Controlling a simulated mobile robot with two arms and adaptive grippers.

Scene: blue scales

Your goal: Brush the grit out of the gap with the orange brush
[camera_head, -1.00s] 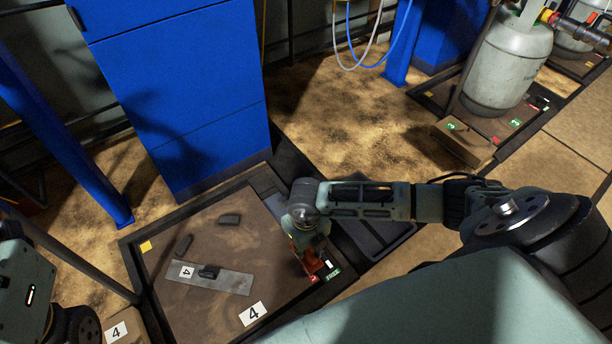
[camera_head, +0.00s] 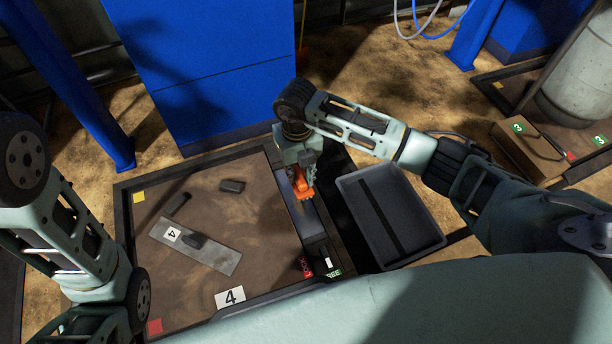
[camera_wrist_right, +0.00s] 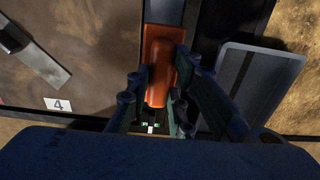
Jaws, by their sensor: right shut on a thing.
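My right gripper (camera_head: 301,182) is shut on the orange brush (camera_head: 303,187), over the right edge of the brown scale platform (camera_head: 258,240). In the right wrist view the brush (camera_wrist_right: 160,60) stands out between the fingers (camera_wrist_right: 162,92). The dark gap (camera_head: 335,200) runs along the platform's right side, beside the grey tray. No grit can be made out in it, and the arm hides part of it. My left arm is at the left of the head view; its gripper is out of sight.
A grey tray (camera_head: 409,235) lies right of the gap. A blue cabinet (camera_head: 210,70) stands behind. A cardboard box (camera_head: 522,150) and a gas cylinder (camera_head: 580,90) are at the right.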

